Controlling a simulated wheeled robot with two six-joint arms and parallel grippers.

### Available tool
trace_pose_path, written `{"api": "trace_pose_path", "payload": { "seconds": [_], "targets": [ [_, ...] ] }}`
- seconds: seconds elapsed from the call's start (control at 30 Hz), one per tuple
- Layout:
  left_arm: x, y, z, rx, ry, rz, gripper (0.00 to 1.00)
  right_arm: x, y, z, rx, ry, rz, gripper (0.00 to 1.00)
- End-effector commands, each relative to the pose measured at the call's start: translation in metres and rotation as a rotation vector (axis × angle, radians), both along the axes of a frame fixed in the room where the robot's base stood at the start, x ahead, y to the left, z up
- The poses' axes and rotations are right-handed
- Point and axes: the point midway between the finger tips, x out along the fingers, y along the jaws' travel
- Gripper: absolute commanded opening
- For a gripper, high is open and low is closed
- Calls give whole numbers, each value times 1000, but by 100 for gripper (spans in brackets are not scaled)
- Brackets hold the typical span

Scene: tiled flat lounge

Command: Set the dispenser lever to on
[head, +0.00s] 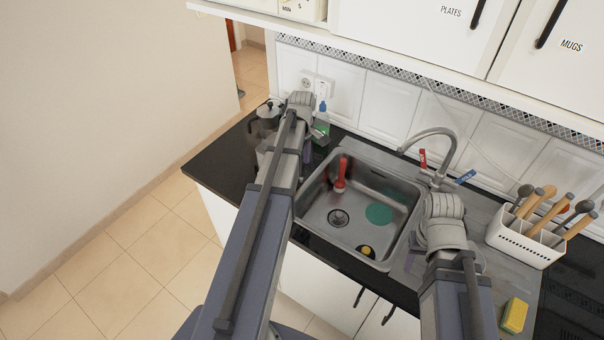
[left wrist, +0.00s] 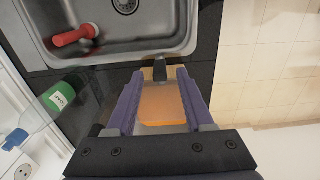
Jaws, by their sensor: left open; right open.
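In the left wrist view, an orange, see-through body (left wrist: 162,103), apparently the dispenser, shows between the fingers of my left gripper (left wrist: 159,82). A small black part (left wrist: 159,69), likely its tap or lever, sticks out beyond it near the fingertips. Its on or off setting cannot be read. The left gripper is open; I cannot tell whether it touches anything. In the head view, a lidded dark container (head: 266,122), probably the same dispenser, stands at the counter's left end, partly hidden by my left arm.
A green soap bottle (head: 322,120) stands close to my left wrist. The tap (head: 436,133), utensil caddy (head: 524,242) and sponge (head: 514,315) are on the right. Floor left of the counter is clear.

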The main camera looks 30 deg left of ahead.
Motion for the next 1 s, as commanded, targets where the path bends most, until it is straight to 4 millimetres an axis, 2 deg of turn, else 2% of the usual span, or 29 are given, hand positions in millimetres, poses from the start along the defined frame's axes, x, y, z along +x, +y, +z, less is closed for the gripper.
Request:
{"api": "trace_pose_path", "payload": {
  "seconds": [0.03, 0.2, 0.57, 1.0],
  "targets": [
    [0, 0, -14, 0, 0, 0, 52, 0, 0, -14, 0, 0, 2, 50],
    [0, 0, -28, 0, 0, 0, 52, 0, 0, -28, -1, 0, 5, 50],
    [0, 0, -29, 0, 0, 0, 52, 0, 0, -29, -1, 0, 6, 50],
    [0, 0, -29, 0, 0, 0, 3, 0, 0, -29, -1, 0, 6, 50]
  ]
}}
